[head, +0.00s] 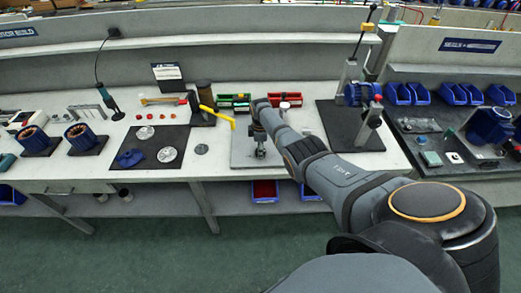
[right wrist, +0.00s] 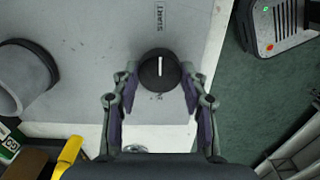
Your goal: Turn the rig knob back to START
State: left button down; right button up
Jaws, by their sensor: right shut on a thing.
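The black round rig knob (right wrist: 158,72) sits on the light grey rig plate (right wrist: 90,65) in the right wrist view. Its white mark lies along the picture's vertical, on the side toward the printed word START (right wrist: 160,18). A second label below the knob is partly hidden. My right gripper (right wrist: 157,82) has its two fingers on either side of the knob and is shut on it. In the head view, my right gripper (head: 260,150) is over the rig plate (head: 241,154) on the bench, and the knob is hidden there. My left gripper is not in view.
A grey cylinder (right wrist: 22,78) stands left of the knob. In the head view, a yellow handle (head: 217,115) stands left of the rig plate. A dark mat (head: 140,158) with metal discs lies farther left.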

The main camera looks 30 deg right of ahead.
jog(key=shift+n, duration=0.3)
jog(key=o, duration=1.2)
jog(key=shift+c, duration=0.2)
notch_tip(320, 180, up, 12)
